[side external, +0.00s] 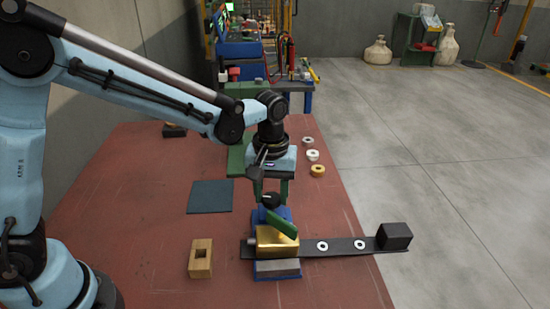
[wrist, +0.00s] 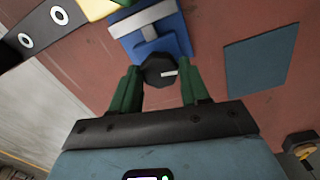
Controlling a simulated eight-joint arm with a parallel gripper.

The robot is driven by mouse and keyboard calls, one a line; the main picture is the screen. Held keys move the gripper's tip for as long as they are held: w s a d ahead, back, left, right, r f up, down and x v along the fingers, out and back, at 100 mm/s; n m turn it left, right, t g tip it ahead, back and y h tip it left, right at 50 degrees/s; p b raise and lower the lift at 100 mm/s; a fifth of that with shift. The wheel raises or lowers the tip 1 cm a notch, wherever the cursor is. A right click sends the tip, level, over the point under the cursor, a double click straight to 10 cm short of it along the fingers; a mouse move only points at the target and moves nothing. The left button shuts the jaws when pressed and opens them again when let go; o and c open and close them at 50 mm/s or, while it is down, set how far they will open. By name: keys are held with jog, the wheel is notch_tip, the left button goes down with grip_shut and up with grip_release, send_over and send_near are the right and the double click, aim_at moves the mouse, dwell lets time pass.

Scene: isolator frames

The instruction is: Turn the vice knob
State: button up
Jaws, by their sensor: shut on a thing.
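The vice (side external: 277,269) is blue with light grey jaw faces and stands on the red table. It shows at the top of the wrist view (wrist: 178,40). The vice knob (wrist: 155,69) is dark and round with a small white mark, on the near side of the vice in that view. My gripper (wrist: 158,74) has its green fingers on either side of the knob and is shut on it. In the side view my gripper (side external: 271,200) points down behind a brass block (side external: 270,243) at the vice. A green bar (side external: 282,224) lies slanted over the block.
A dark strip (side external: 340,246) with white rings runs right from the vice to a black block (side external: 394,236). A wooden block with a square hole (side external: 201,261) stands left. A dark square mat (side external: 210,196) lies flat. Several rings (side external: 313,155) lie behind right. The left table is largely clear.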

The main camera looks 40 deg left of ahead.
aim_at(272, 197)
jog(key=m, duration=0.4)
jog(key=shift+m, duration=0.3)
jog(key=m, duration=0.3)
jog(key=shift+m, duration=0.3)
jog(key=m, duration=0.3)
jog(key=shift+m, duration=2.1)
jog(key=o, duration=1.1)
jog(key=shift+c, duration=0.2)
notch_tip(272, 197, up, 12)
